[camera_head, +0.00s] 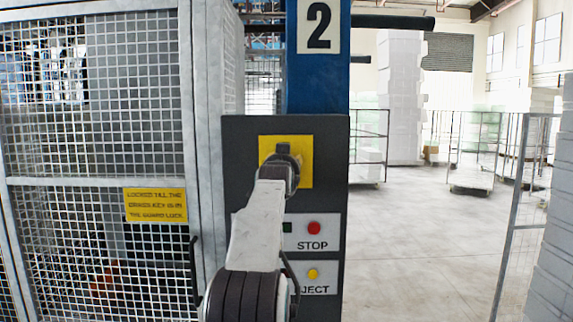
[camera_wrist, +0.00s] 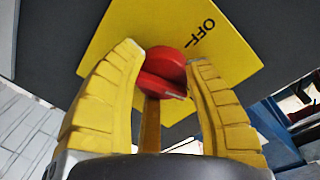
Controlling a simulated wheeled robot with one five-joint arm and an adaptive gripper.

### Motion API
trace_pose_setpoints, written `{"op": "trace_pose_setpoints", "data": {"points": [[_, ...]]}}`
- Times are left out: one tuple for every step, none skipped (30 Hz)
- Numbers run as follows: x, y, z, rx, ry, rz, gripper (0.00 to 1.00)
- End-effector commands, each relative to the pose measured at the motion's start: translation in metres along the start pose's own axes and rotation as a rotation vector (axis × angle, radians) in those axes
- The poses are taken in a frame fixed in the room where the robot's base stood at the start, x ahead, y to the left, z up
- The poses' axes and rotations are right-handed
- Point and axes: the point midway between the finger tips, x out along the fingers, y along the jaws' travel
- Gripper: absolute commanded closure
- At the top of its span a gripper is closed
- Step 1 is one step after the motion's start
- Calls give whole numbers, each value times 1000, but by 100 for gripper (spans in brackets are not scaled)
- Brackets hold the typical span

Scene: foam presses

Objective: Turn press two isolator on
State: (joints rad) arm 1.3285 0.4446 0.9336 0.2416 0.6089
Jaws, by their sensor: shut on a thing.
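The press two isolator is a yellow square plate (camera_head: 303,150) on the dark panel (camera_head: 240,150) under the number 2 sign (camera_head: 319,26). My gripper (camera_head: 282,150) is in front of the plate and hides the knob in the head view. In the wrist view, the plate (camera_wrist: 115,32) carries the word OFF (camera_wrist: 196,38) at its upper right. My gripper's yellow fingers (camera_wrist: 166,68) stand on either side of the red knob (camera_wrist: 160,60) and are shut on it. A narrow brownish strip (camera_wrist: 151,125) shows below the knob; I cannot tell what it is. The ON marking is not visible.
Below the isolator are a red STOP button (camera_head: 314,228) and a yellow button (camera_head: 313,274) on a label partly hidden by my arm. A mesh guard (camera_head: 90,120) with a yellow sign (camera_head: 155,205) stands at left. Open floor (camera_head: 410,250) lies at right.

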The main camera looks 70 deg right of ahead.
Motion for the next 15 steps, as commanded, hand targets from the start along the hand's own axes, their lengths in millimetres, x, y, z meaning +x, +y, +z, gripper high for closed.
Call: {"op": "trace_pose_setpoints", "data": {"points": [[3, 2, 9, 10, -19, 8, 85], [3, 2, 9, 16, -20, 8, 85], [3, 2, 9, 23, -20, 9, 85], [3, 2, 9, 28, -20, 9, 85], [2, 2, 9, 30, -21, 9, 85], [2, 2, 9, 33, -21, 9, 85], [2, 2, 9, 35, -21, 9, 85], [2, 2, 9, 36, -21, 9, 85], [2, 2, 9, 37, -21, 9, 85], [2, 2, 9, 37, -21, 9, 85], [2, 2, 9, 37, -21, 9, 85], [2, 2, 9, 37, -21, 9, 85], [2, 2, 9, 37, -21, 8, 85], [2, 2, 9, 37, -21, 8, 85], [2, 2, 9, 36, -21, 8, 85]]}}
